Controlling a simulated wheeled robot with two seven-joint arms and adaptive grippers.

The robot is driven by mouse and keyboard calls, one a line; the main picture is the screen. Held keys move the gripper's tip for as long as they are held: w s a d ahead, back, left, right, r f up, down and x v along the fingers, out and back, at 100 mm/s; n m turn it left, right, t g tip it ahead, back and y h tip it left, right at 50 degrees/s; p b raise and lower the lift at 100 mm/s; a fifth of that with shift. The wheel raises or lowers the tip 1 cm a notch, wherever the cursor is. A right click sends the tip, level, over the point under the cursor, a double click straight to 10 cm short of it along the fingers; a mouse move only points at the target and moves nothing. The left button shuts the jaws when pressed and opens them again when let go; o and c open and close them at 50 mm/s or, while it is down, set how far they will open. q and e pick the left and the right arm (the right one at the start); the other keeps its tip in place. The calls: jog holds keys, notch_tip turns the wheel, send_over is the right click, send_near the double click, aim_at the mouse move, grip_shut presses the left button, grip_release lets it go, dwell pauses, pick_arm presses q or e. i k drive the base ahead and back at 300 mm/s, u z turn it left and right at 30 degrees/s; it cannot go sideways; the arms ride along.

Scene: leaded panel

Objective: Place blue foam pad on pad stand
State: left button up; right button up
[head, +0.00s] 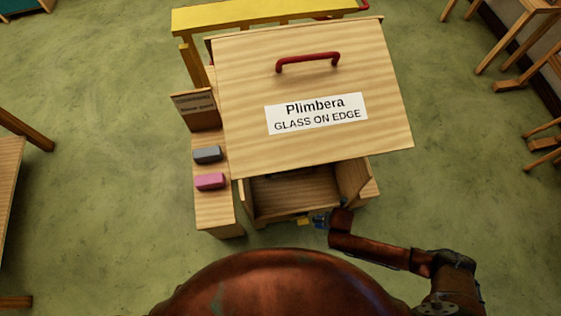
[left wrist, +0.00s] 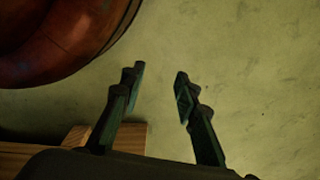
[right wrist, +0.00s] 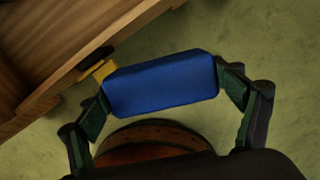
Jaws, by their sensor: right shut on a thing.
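The blue foam pad (right wrist: 162,84) is between the two fingers of my right gripper (right wrist: 160,86), which is shut on its ends. In the head view my right gripper (head: 321,221) is small and low, just in front of the wooden crate (head: 262,214). A narrow wooden stand (head: 212,212), which looks like the pad stand, is along the crate's left side. A grey pad (head: 207,155) and a pink pad (head: 210,181) lie on it, with bare wood in front of the pink one. My left gripper (left wrist: 160,76) is open and empty above the floor.
A large wooden lid (head: 240,75) labelled "Plimbera GLASS ON EDGE", with a red handle (head: 307,61), covers much of the crate. A small sign board (head: 195,110) stands behind the grey pad. A yellow catch (right wrist: 98,73) is close to the blue pad. A yellow beam (head: 260,13) is behind.

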aim_at(214, 205)
jog(key=z, duration=0.4)
jog(key=k, duration=0.85)
jog(key=u, duration=1.25)
jog(key=i, duration=0.5)
jog(key=u, duration=0.05)
